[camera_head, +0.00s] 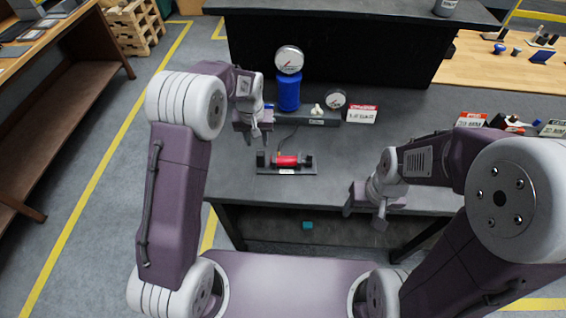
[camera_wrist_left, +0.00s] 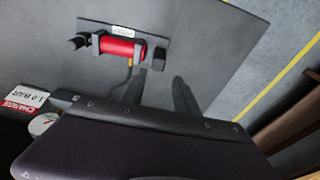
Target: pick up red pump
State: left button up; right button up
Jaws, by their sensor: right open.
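The red pump (camera_head: 286,161) is a small red cylinder with black ends. It lies on a dark stand (camera_head: 268,171) on the grey workbench. The red pump also shows in the left wrist view (camera_wrist_left: 117,45), at the upper left, with a short yellow piece beside it. My left gripper (camera_head: 259,135) is open and empty, behind and to the left of the pump in the head view. Its fingers (camera_wrist_left: 162,85) are apart and do not touch the pump. My right gripper (camera_head: 364,214) is open and empty, near the bench's front edge, to the right of the pump.
A blue cylinder (camera_head: 288,94) with a round gauge (camera_head: 289,59) on top stands behind the pump. A smaller gauge (camera_head: 335,99) and a red-and-white sign (camera_head: 362,114) stand to its right. The bench between pump and right gripper is clear.

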aim_at(261, 158)
pick_arm(q)
jog(key=f, duration=0.7)
jog(key=shift+w+d+f, duration=0.1)
jog(key=shift+w, duration=0.3)
jog(key=f, duration=0.5)
jog(key=shift+w+f, duration=0.1)
jog(key=shift+w, duration=0.3)
jog(key=shift+s+d, duration=0.1)
jog(key=shift+s, duration=0.05)
jog(key=c, duration=0.7)
grip_shut()
jog(key=shift+r, duration=0.2)
